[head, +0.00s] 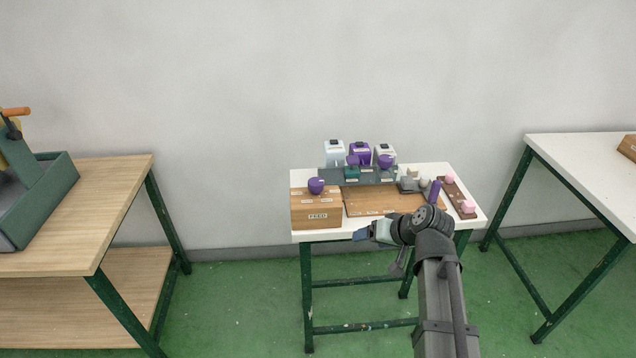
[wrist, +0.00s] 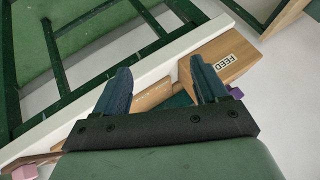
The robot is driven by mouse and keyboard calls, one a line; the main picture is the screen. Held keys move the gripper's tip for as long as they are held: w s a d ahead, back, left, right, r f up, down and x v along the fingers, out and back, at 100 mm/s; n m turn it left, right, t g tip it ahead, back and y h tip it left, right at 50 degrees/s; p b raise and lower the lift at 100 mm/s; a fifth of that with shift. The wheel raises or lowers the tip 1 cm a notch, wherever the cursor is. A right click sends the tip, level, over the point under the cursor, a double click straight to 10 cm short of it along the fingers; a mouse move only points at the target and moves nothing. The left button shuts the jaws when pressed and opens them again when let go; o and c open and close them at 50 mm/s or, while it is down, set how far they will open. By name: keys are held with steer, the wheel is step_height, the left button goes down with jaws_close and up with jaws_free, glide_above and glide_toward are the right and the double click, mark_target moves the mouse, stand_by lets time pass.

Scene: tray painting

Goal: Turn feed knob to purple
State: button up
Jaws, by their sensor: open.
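The feed box (head: 316,217) is a wooden block with a "FEED" label, at the left front of the small white table. A purple round knob (head: 316,185) sits on top of it. In the wrist view the FEED box (wrist: 222,62) shows beyond my gripper, and a bit of purple (wrist: 236,92), perhaps the knob, shows beside the right finger. My gripper (head: 366,234) is at the table's front edge, right of the feed box and apart from it. In the wrist view its two blue fingers (wrist: 160,82) are spread with nothing between them that they hold.
A wooden board (head: 365,203) lies mid-table. Behind it a grey rack (head: 330,177) carries purple and white containers. A brown strip with pink pieces (head: 456,195) lies at the right. Benches stand on both sides. The space above the feed box looks free.

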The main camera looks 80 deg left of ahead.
steer(key=s+a+r+n+g+y, duration=0.1)
steer(key=a+r+n+g, duration=0.1)
steer(key=a+r, duration=0.3)
steer(key=n+g+y, duration=0.2)
steer(key=n+g, duration=0.1)
steer(key=n, duration=0.5)
glide_toward(318, 182)
steer(key=x, duration=1)
steer(key=shift+s+a+f, duration=0.2)
steer(key=shift+s, duration=0.1)
steer(key=shift+c, duration=0.3)
steer(key=c, duration=0.9)
